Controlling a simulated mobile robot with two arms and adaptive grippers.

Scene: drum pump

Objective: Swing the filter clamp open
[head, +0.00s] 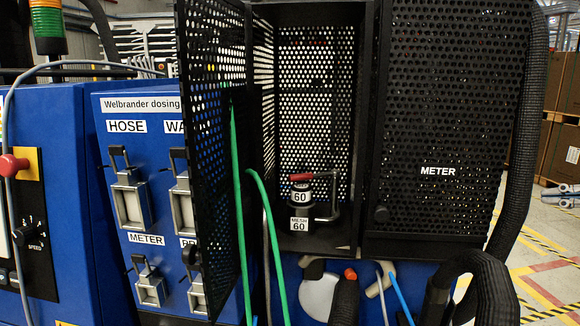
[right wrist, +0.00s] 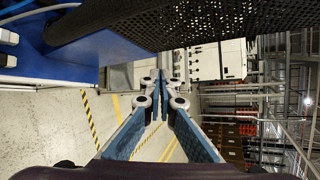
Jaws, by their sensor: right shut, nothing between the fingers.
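The filter clamp (head: 333,200) is a grey bent bar with a red grip (head: 301,177), at the filter inside the open cage bay in the head view. The bar runs down the housing's right side. My right gripper (right wrist: 161,78) is shut and empty in the right wrist view, its blue-padded fingers meeting at the tips, apart from the clamp. The clamp is not visible in that view. I cannot make out my left gripper.
The perforated cage door (head: 212,120) stands open at the left of the bay. Green hoses (head: 238,200) hang beside it. A perforated METER door (head: 440,110) covers the right bay. Black corrugated hoses (head: 535,130) run down the right side. A dark perforated panel (right wrist: 215,22) lies above my right fingers.

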